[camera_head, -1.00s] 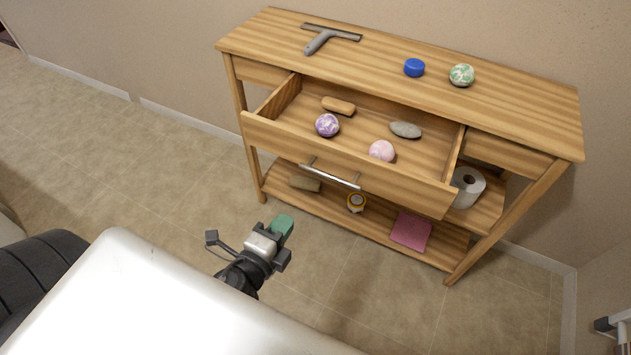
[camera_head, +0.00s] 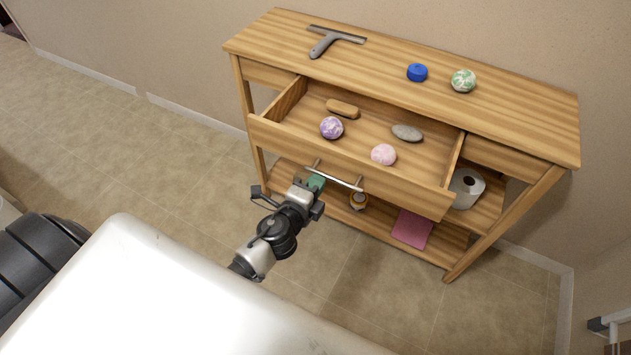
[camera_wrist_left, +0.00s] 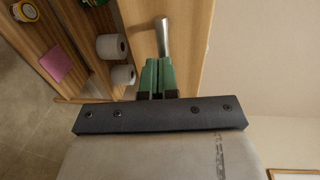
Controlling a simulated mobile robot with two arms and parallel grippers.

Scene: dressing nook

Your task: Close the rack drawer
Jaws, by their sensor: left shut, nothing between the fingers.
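The wooden rack's drawer (camera_head: 350,165) stands pulled out, with its bar handle (camera_head: 334,178) on the front. Inside lie a purple ball (camera_head: 331,128), a pink ball (camera_head: 383,154), a grey stone (camera_head: 407,133) and a tan oblong block (camera_head: 342,108). My left gripper (camera_head: 316,181) is shut and empty, its green fingertips at the left part of the handle. In the left wrist view the shut fingertips (camera_wrist_left: 158,76) are close to the handle (camera_wrist_left: 163,38) and drawer front (camera_wrist_left: 193,45); I cannot tell if they touch. My right gripper is not in view.
The rack top (camera_head: 390,60) holds a squeegee (camera_head: 332,40), a blue puck (camera_head: 417,72) and a green-white ball (camera_head: 463,81). The floor left of the rack is clear.

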